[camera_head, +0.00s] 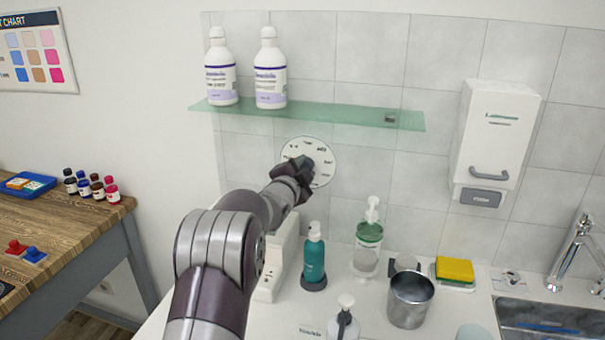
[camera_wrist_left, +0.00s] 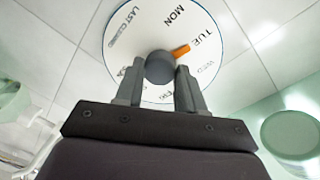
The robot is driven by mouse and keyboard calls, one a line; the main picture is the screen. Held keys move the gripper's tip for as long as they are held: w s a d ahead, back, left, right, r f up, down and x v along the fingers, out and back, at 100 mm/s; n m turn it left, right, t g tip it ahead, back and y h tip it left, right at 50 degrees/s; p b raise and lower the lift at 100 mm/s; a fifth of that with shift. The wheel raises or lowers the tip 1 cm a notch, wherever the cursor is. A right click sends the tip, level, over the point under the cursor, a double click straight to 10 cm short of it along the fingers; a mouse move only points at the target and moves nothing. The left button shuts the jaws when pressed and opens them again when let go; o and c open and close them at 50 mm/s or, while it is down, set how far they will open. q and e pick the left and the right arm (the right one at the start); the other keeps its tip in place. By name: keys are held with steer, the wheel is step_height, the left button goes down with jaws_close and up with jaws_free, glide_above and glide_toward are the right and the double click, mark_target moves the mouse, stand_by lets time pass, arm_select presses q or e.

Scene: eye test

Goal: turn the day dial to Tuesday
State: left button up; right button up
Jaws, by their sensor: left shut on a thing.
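The round white day dial (camera_head: 322,150) is on the tiled wall below the glass shelf. In the left wrist view, the dial face (camera_wrist_left: 135,35) shows MON, TUE and WED, plus the words LAST CLEANED; its lower lettering is partly hidden. A dark grey knob (camera_wrist_left: 159,68) stands at its middle, with an orange pointer (camera_wrist_left: 180,51) aimed up and right, its tip close to TUE. My left gripper (camera_head: 303,163) is at the dial. Its two fingers (camera_wrist_left: 159,78) are shut on the knob, one on each side. My right gripper is not in view.
Two white bottles (camera_head: 270,75) stand on the glass shelf (camera_head: 340,115) above the dial. Below are a teal pump bottle (camera_head: 314,258), a clear pump bottle (camera_head: 367,258), a metal cup (camera_head: 408,302) and a yellow sponge (camera_head: 454,269). A white dispenser (camera_head: 497,135) hangs right.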

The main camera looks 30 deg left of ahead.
arm_select(q)
steer(key=shift+f, duration=0.2)
steer(key=o, duration=0.8)
steer(key=shift+o, duration=1.2)
steer(key=shift+d+r, duration=0.1)
steer(key=shift+r, duration=0.05)
steer(key=shift+s, duration=0.1)
steer(key=s+d+b, duration=0.1)
steer(key=s+d, duration=0.1)
steer(key=s, duration=1)
steer(key=shift+s+d+r+b, duration=0.15)
steer(key=shift+s+r+b, duration=0.05)
steer(key=shift+r+b, duration=0.15)
